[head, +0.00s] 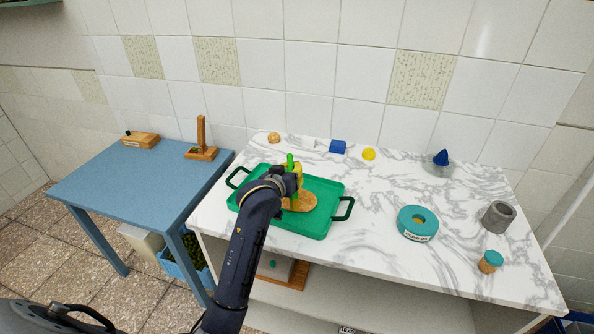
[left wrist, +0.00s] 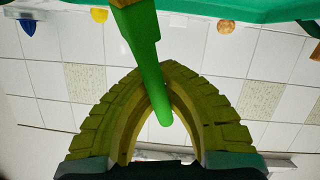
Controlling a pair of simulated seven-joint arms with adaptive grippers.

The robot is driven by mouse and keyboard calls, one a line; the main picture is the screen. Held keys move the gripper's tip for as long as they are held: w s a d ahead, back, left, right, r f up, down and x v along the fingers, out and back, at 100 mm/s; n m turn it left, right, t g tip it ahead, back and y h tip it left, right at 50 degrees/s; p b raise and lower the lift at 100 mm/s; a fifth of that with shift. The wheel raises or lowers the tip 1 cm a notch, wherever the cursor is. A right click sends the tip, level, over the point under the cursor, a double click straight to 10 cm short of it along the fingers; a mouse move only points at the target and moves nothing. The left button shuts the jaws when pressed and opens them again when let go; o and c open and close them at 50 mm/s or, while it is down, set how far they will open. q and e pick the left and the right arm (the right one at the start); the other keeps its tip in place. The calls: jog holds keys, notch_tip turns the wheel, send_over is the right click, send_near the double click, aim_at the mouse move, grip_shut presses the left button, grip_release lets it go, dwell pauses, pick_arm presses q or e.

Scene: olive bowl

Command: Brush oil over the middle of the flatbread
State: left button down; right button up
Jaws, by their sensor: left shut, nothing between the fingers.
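The brown flatbread (head: 301,200) lies in a green tray (head: 312,229) on the marble counter, partly hidden by my left arm. My left gripper (head: 292,178), with yellow fingers, is over the flatbread and shut. A green brush handle (head: 290,160) stands up at the gripper; in the left wrist view the handle (left wrist: 150,70) runs across the fingertips (left wrist: 143,72). The brush's bristle end is hidden, so I cannot tell whether it touches the bread. A teal round dish (head: 411,229) with a yellowish centre and a label stands right of the tray. My right gripper is not in view.
A grey cup (head: 498,217) and a small jar with a teal lid (head: 490,262) stand at the right. A blue table (head: 130,180) stands left with wooden items.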

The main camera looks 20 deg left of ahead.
pick_arm(q)
jog(key=a, duration=0.7)
jog(key=shift+w, duration=0.15)
dwell(0.5)
jog(key=shift+r, duration=2.95)
jog(key=shift+r, duration=1.5)
